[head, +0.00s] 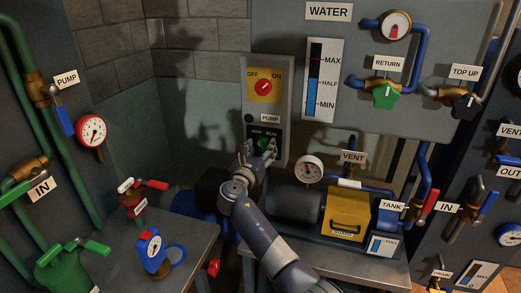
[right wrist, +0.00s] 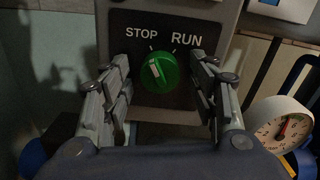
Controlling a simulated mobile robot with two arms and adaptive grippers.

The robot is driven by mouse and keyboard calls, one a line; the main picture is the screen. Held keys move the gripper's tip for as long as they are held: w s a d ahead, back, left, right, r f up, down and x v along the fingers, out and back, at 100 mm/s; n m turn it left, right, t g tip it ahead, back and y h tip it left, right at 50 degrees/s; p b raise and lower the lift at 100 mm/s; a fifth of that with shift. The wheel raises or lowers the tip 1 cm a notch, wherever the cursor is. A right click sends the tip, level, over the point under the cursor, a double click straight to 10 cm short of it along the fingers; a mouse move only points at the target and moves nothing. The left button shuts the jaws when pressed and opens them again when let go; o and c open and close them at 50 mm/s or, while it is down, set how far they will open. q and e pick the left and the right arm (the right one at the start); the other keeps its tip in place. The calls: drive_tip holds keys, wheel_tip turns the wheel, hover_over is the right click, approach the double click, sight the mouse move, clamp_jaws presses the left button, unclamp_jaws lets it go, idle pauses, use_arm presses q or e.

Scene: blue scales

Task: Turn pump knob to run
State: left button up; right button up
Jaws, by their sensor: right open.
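The pump knob is a round green knob (head: 263,144) on a black plate low on the grey pump panel (head: 281,95). The right wrist view shows the green knob (right wrist: 158,73) close up, below the words STOP and RUN. Its white mark leans up and to the left, on the STOP side. My right gripper (head: 259,151) is in front of the knob. In the wrist view, my right gripper (right wrist: 164,80) is open, with one finger on each side of the knob and visible gaps between. My left gripper is not in view.
A yellow OFF/ON switch plate with a red knob (head: 263,87) is above. A round gauge (head: 309,169), a dark motor (head: 294,203) and a yellow guard box (head: 347,215) stand to the right. A grey bench (head: 190,240) with a red-handled valve is at left.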

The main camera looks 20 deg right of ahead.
drive_tip(key=c, duration=1.1)
drive_tip(key=shift+o, duration=0.2)
drive_tip(key=shift+m, duration=0.3)
drive_tip(key=m+b, duration=0.3)
drive_tip(key=m, duration=0.2)
drive_tip(key=shift+f, duration=0.15)
drive_tip(key=m+b, duration=0.3)
drive_tip(key=m, duration=0.3)
drive_tip(key=shift+b, duration=0.3)
drive_tip(key=shift+m, duration=0.3)
drive_tip(key=o, duration=1.1)
drive_tip(key=shift+c, duration=0.2)
